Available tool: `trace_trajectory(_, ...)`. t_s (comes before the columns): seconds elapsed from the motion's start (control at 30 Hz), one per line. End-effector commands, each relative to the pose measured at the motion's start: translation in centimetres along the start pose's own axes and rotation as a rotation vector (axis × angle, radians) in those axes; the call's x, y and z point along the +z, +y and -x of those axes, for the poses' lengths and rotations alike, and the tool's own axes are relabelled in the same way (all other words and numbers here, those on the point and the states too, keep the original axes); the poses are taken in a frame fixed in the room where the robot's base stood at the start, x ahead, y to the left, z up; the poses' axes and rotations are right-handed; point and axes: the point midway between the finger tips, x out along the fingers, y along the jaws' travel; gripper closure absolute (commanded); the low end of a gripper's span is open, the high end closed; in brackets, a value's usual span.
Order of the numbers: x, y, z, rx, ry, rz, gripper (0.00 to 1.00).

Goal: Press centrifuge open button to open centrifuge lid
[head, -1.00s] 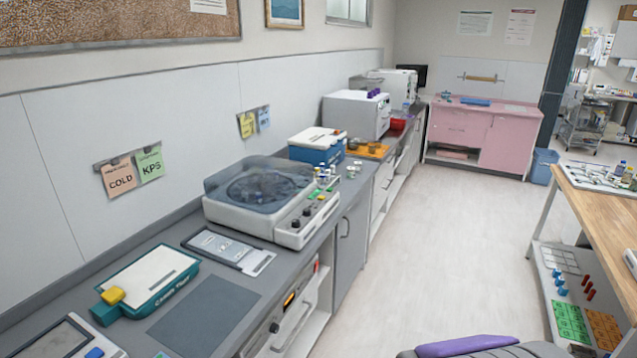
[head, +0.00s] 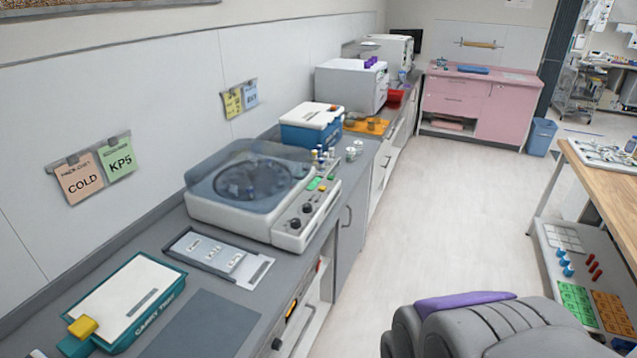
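The centrifuge (head: 210,208) stands on the grey counter at the left in the head view. It is a white box with a clear, smoky lid (head: 250,178), which is shut over a dark round rotor. Which button is the open button is too small to read. My gripper is not in view. A grey padded shape with a purple top at the bottom right may be part of my own body; I cannot tell.
A blue-and-white box (head: 312,130) and small vials (head: 322,158) sit just beyond the centrifuge. A wooden table (head: 606,178) is at the right. The aisle floor (head: 440,215) is clear.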

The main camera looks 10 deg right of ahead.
Motion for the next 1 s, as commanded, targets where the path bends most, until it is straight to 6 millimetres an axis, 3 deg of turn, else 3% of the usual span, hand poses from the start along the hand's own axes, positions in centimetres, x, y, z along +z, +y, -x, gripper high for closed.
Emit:
trace_trajectory(0.1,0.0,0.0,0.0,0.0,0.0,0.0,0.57)
trace_trajectory(0.53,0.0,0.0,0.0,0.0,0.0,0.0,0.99)
trace_trajectory(1.0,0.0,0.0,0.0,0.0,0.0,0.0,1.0)
